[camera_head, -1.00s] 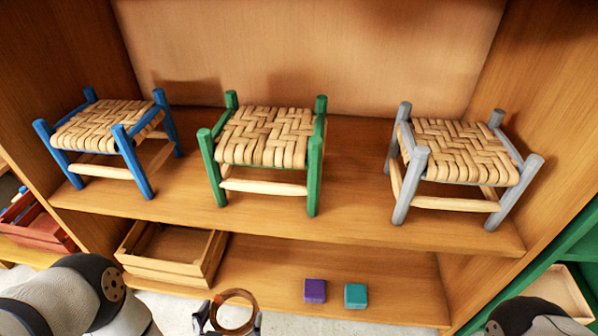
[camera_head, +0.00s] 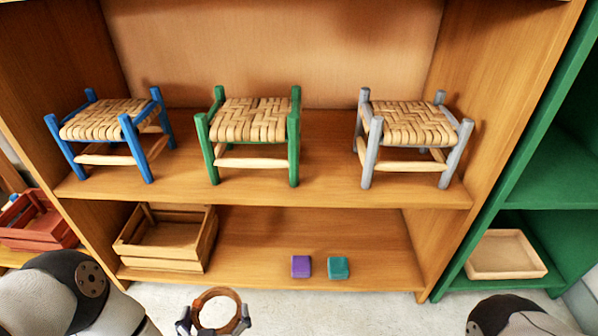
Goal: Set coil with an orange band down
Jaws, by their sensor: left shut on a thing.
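A brown ring-shaped coil (camera_head: 236,296) is at the bottom of the head view, in front of the shelf unit. An orange-brown tint shows along its top; a separate band is hard to make out. My left gripper (camera_head: 214,318) is shut on the coil and holds it up in front of the lower shelf's edge, over the pale floor. The lower part of the gripper is cut off by the frame's bottom edge. My right arm shows at the bottom right, but its gripper is out of view.
Blue (camera_head: 109,132), green (camera_head: 249,133) and grey (camera_head: 411,136) stools with woven seats stand on the upper shelf (camera_head: 330,190). The lower shelf (camera_head: 375,250) has a wooden crate (camera_head: 165,258), a purple block (camera_head: 300,267) and a teal block (camera_head: 338,268). A shallow tray (camera_head: 505,255) sits in the green shelf at right.

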